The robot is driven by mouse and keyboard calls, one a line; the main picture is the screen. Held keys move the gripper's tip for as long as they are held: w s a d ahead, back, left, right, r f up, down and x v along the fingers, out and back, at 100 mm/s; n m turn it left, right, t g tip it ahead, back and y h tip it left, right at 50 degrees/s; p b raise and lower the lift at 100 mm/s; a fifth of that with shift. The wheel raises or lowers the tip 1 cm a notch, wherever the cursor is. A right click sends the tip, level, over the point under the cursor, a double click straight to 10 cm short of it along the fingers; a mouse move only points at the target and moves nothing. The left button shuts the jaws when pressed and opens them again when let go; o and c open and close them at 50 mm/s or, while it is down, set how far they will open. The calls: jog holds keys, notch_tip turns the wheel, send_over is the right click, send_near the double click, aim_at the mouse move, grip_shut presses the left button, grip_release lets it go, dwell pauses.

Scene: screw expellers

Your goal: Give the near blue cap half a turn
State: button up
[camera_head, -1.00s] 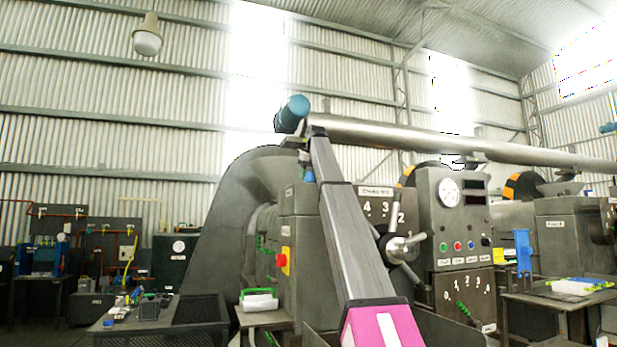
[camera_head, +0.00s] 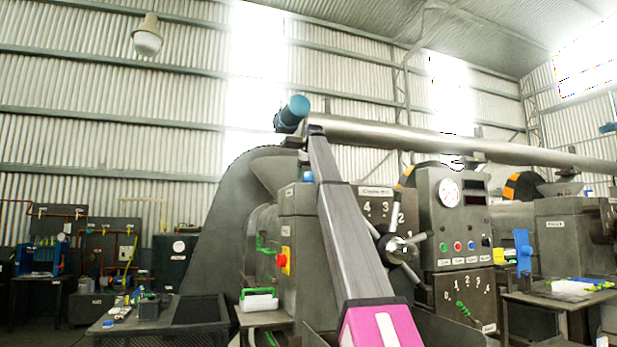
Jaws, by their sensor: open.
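A small blue cap (camera_head: 308,176) shows on top of the near grey machine (camera_head: 300,228), beside my arm's long grey link, which partly covers that area. Another small blue spot (camera_head: 588,192) shows on the farther machine at the right; it is too small to make out well. My arm rises from the pink section at the bottom to a dark joint at the top, in front of the near machine.
A spoked handwheel (camera_head: 394,246) stands out from the near machine right of my arm. A large steel tube (camera_head: 430,136) with a blue end (camera_head: 292,113) crosses above. A gauge panel (camera_head: 455,225) is at the right; a small side table (camera_head: 262,318) stands at the left.

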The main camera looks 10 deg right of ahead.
jog(key=v, duration=1)
jog(key=shift+r, duration=0.25)
jog(key=shift+s+d, duration=0.1)
